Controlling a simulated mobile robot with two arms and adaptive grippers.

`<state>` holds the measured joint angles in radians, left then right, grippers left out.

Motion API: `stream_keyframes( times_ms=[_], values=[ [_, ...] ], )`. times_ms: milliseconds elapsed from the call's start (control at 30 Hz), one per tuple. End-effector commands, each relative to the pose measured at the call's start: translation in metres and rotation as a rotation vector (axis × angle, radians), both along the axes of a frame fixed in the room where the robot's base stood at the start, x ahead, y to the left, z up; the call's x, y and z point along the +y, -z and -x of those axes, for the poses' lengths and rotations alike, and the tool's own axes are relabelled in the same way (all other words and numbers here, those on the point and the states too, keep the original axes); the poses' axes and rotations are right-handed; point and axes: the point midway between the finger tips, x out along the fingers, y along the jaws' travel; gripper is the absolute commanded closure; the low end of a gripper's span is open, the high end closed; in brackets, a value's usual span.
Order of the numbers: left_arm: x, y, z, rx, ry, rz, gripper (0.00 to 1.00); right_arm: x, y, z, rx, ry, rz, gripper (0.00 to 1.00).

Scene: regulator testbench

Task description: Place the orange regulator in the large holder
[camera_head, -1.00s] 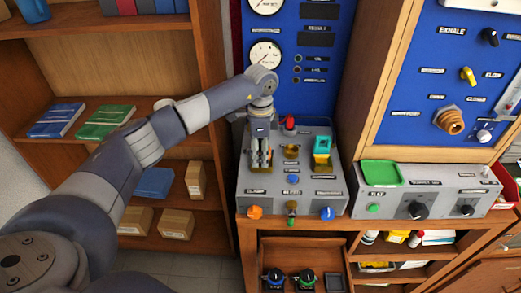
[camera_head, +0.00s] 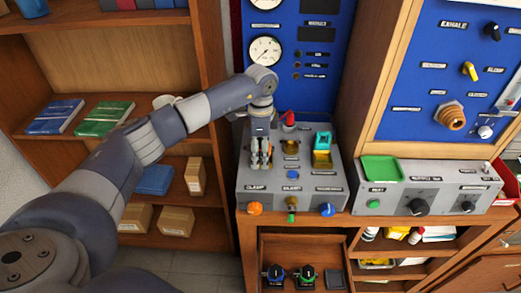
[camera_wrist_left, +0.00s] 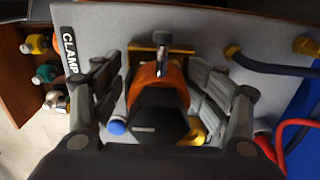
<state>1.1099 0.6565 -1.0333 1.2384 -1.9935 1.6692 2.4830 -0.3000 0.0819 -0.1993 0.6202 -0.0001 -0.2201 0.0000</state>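My left gripper (camera_head: 262,160) points down over the left part of the grey bench unit (camera_head: 315,192), above the label CLAMP. In the left wrist view the orange regulator (camera_wrist_left: 158,84), with a black body, lies between the gripper's fingers (camera_wrist_left: 158,92). I cannot tell whether both fingers touch it. A metal clamp pin (camera_wrist_left: 160,40) reaches over its orange part. Brass-coloured holder parts (camera_wrist_left: 197,132) show beside and behind it; how deep it sits is hidden. My right gripper is not in view.
A teal part (camera_head: 322,140) sits in a yellow holder right of an empty brass holder (camera_head: 291,146). A red knob (camera_head: 289,119) stands behind. An open drawer below holds blue (camera_head: 275,275) and green (camera_head: 306,276) round parts. A green tray (camera_head: 381,169) lies right.

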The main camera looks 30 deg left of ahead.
Motion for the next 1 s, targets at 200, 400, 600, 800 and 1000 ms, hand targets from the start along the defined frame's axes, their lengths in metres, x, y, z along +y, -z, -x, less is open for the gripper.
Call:
stream_keyframes(
  times_ms=[200, 400, 600, 800, 1000],
  values=[
    [0.000, -0.010, 0.002, 0.006, 0.001, -0.001, 0.37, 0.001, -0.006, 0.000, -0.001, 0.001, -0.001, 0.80],
    [0.000, -0.045, -0.001, -0.004, 0.001, 0.001, 0.37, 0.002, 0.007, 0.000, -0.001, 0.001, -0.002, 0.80],
    [0.000, -0.091, -0.001, -0.004, 0.000, 0.001, 0.37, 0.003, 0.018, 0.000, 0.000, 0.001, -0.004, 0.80],
    [0.000, -0.122, -0.001, -0.001, -0.001, 0.002, 0.37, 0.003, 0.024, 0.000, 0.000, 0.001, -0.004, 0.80],
    [0.000, -0.133, 0.000, 0.000, 0.000, 0.001, 0.37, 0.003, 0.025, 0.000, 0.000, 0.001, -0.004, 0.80]
  ],
)
